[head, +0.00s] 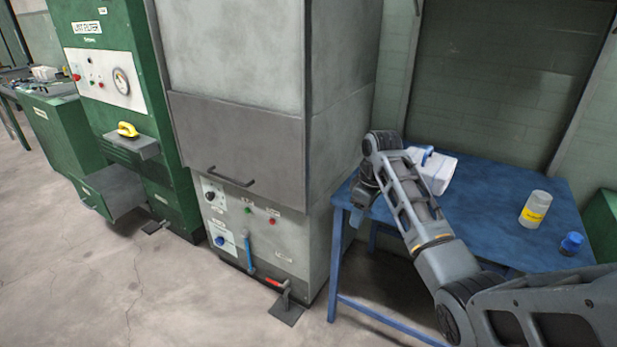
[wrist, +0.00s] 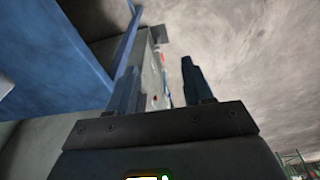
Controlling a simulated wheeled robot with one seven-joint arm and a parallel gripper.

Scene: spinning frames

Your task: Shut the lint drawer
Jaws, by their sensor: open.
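The green lint filter cabinet (head: 165,95) stands at the left in the head view, with a "LINT FILTER" label at its top. A grey drawer (head: 115,190) sticks out of its lower front, pulled open toward the left. My gripper (head: 357,208) is far to the right of it, at the left edge of the blue table. In the wrist view my gripper (wrist: 158,70) is open, its two dark fingers apart with nothing held between them. The lint drawer is not recognisable in the wrist view.
A tall grey machine (head: 240,130) stands between the green cabinet and my arm; a red-handled valve (head: 275,284) juts out low. Floor in front is clear.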

